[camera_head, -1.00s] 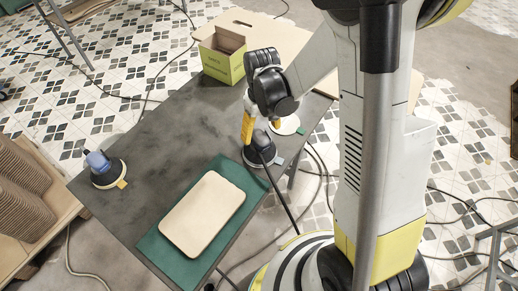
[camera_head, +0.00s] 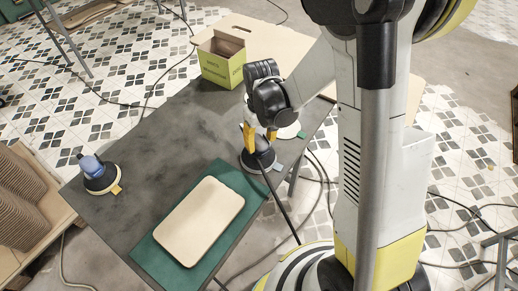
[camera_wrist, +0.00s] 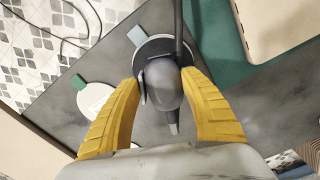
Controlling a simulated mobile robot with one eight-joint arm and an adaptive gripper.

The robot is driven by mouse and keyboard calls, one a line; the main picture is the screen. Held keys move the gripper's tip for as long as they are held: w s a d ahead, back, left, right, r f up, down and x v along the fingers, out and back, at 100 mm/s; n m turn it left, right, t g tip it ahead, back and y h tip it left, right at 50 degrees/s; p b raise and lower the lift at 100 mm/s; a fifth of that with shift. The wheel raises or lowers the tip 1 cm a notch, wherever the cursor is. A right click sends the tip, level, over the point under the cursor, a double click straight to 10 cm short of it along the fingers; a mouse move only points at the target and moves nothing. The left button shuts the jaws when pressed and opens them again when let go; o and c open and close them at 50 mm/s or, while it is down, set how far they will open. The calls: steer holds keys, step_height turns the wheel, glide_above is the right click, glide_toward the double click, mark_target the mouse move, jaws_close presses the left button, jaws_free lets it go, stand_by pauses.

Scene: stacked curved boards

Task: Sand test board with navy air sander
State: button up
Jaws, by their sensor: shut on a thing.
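The pale test board (camera_head: 200,221) lies flat on a green mat (camera_head: 152,259) on the dark table; its edge shows at the upper right of the wrist view (camera_wrist: 270,25). My gripper (camera_wrist: 163,82) has its yellow fingers closed on either side of the dark navy sander (camera_wrist: 162,88), whose hose runs up out of the wrist view. In the head view this sander (camera_head: 262,158) stands beyond the board's upper right, at the table's right edge, partly hidden by my gripper (camera_head: 259,140). I cannot tell whether its pad is clear of the table.
A blue sander (camera_head: 95,172) with an orange tab stands at the table's left. A pale disc (camera_head: 290,131) with a green tab lies beside the held sander. A green-yellow box (camera_head: 215,67) stands at the back. Stacked curved boards (camera_head: 20,200) are at left. The table middle is clear.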

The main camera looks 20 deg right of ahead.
steer(key=shift+r, duration=0.2)
steer(key=shift+r+p, duration=0.2)
steer(key=shift+p, duration=0.1)
steer(key=shift+c, duration=0.7)
steer(key=shift+r+p, duration=1.4)
steer(key=shift+r, duration=0.75)
steer(key=s+a+r+m+p, duration=0.1)
steer(key=s+a+r, duration=0.2)
steer(key=s+a, duration=1)
steer(key=s+a+r+m+p, duration=0.1)
steer(key=s+a+r+p, duration=0.15)
steer(key=s+a, duration=1.05)
step_height(320, 180, down, 7)
steer(key=w+a+b, duration=0.2)
steer(key=b, duration=0.6)
steer(key=shift+a, duration=0.3)
steer(key=shift+f+b, duration=0.5)
steer(key=shift+f, duration=0.15)
